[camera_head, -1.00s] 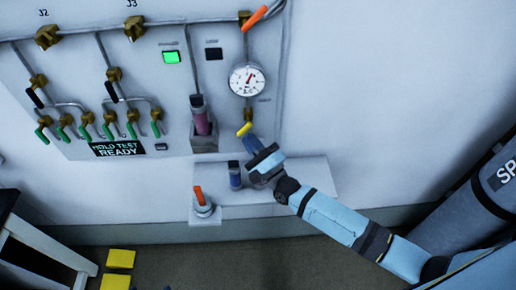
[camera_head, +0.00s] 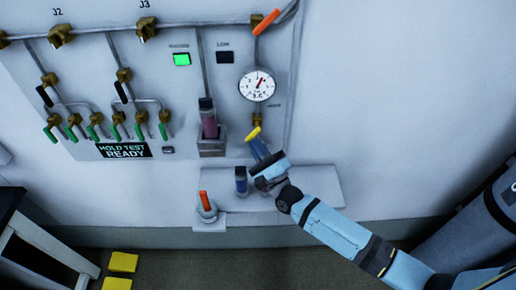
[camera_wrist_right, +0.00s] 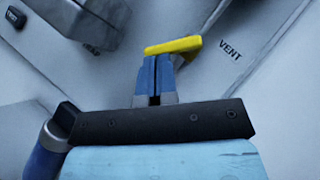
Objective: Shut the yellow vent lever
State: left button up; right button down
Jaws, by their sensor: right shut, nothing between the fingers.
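The yellow vent lever (camera_head: 253,134) sits below the round gauge on the wall panel, under a brass fitting (camera_head: 257,118). In the head view it slants, its right end higher. In the right wrist view the lever (camera_wrist_right: 173,46) lies across the tips of my right gripper (camera_wrist_right: 156,62), with the word VENT on the panel to its right. My right gripper (camera_head: 258,146) is shut and empty, its blue fingertips at the lever, seemingly touching it from below. The lever's pivot is hidden in the wrist view. My left gripper is not in view.
A pressure gauge (camera_head: 257,84) is above the lever. A blue-capped vial (camera_head: 241,180) and an orange-handled valve (camera_head: 205,203) are near the ledge (camera_head: 310,183) below. Several green-handled valves (camera_head: 93,131) are at left.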

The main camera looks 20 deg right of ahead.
jog(key=shift+a+f+m+b, duration=0.1)
jog(key=shift+a+m+b, duration=0.2)
jog(key=shift+b, duration=0.4)
pick_arm(q)
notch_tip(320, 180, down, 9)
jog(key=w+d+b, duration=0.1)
jog(key=b, duration=1.3)
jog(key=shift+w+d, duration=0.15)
pick_arm(e)
jog(key=m+t+h, duration=0.1)
jog(key=m+h, duration=0.3)
jog(key=m, duration=0.1)
jog(key=a+r+m+t+h, duration=0.1)
jog(key=m+h, duration=0.4)
jog(key=w+a+m+t+h, duration=0.1)
jog(key=m+h, duration=0.3)
jog(key=m, duration=0.1)
jog(key=shift+a+r+t, duration=0.25)
jog(key=shift+r+t, duration=0.1)
jog(key=shift+t, duration=0.05)
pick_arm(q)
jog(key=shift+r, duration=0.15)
pick_arm(e)
jog(key=shift+r, duration=0.1)
